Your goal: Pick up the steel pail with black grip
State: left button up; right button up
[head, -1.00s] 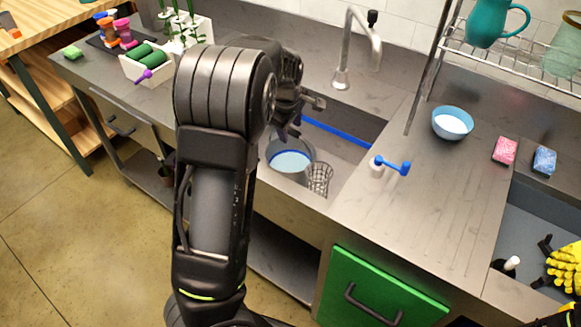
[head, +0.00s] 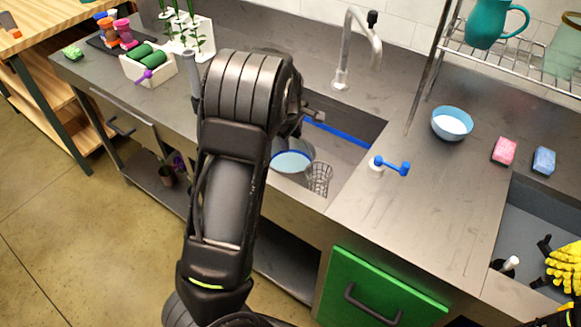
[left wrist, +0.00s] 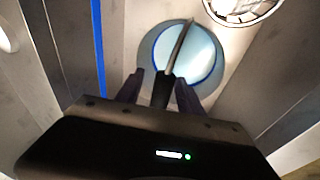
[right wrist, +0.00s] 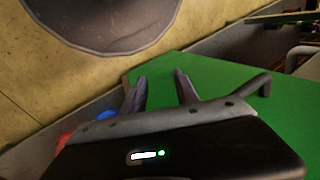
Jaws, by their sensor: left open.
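The steel pail (head: 292,158) stands in the sink, holding something pale blue with a blue ring around it. My left arm hides part of it in the head view. In the left wrist view the pail (left wrist: 151,44) is just beyond my left gripper (left wrist: 158,77), its thin handle raised across the opening. The black grip (left wrist: 163,91) of the handle sits between the two open fingers. I cannot tell whether either finger touches it. My right gripper (right wrist: 160,76) is open and empty, away from the pail, with a green panel in its view.
A wire-mesh cup (head: 319,177) stands right beside the pail. The faucet (head: 345,60) rises behind the sink, and a blue bar (head: 340,133) runs along it. A blue-handled item (head: 392,166) and a bowl (head: 452,123) are on the counter to the right.

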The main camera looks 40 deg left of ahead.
pick_arm(q)
jog(key=shift+c, duration=0.6)
grip_shut()
dwell(0.7)
jog(key=shift+w+a+r, duration=0.1)
jog(key=shift+r, duration=0.05)
